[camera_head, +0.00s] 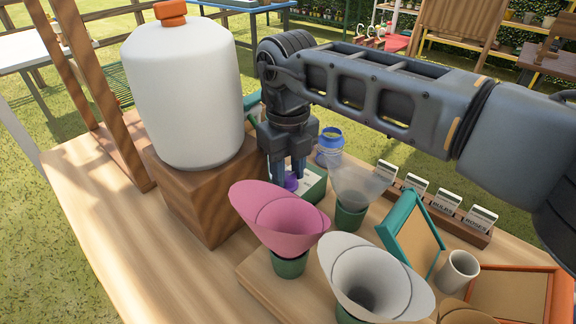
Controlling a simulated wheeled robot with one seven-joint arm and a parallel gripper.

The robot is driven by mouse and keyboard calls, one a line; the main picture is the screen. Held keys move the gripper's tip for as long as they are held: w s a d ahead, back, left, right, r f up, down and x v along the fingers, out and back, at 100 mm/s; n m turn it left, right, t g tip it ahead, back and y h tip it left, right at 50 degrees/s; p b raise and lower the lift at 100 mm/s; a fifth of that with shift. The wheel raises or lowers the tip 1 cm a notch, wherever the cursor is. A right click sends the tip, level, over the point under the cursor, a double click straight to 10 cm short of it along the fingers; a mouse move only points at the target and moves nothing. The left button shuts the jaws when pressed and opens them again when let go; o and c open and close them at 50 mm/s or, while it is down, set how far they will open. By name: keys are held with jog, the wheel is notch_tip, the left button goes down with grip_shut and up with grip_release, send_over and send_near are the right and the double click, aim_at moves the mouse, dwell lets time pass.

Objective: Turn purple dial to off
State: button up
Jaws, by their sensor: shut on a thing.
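The purple dial (291,183) is a small knob on a pale box with a green edge (313,187), behind the pink cone. My gripper (288,170) points down over the box, with its fingers at the dial. It is shut on the purple dial, which shows partly below the fingertips. The dial's markings and its setting cannot be read at this size. The pink cone hides the lower front of the box.
A large white tank (185,92) on a wooden block (203,190) stands close left. The pink cone (280,218), a grey cone (357,185) and a white cone (375,275) stand in front. A blue-capped jar (329,145) is behind right. Card holders (437,200) stand right.

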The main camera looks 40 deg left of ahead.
jog(key=m+p, duration=0.4)
jog(key=m, duration=0.2)
jog(key=shift+r, duration=0.2)
jog(key=m+p, duration=0.3)
jog(key=m, duration=0.1)
jog(key=shift+f, duration=0.1)
jog(key=shift+m, duration=0.4)
jog(key=o, duration=1)
jog(key=shift+f, duration=0.1)
jog(key=shift+o, duration=0.2)
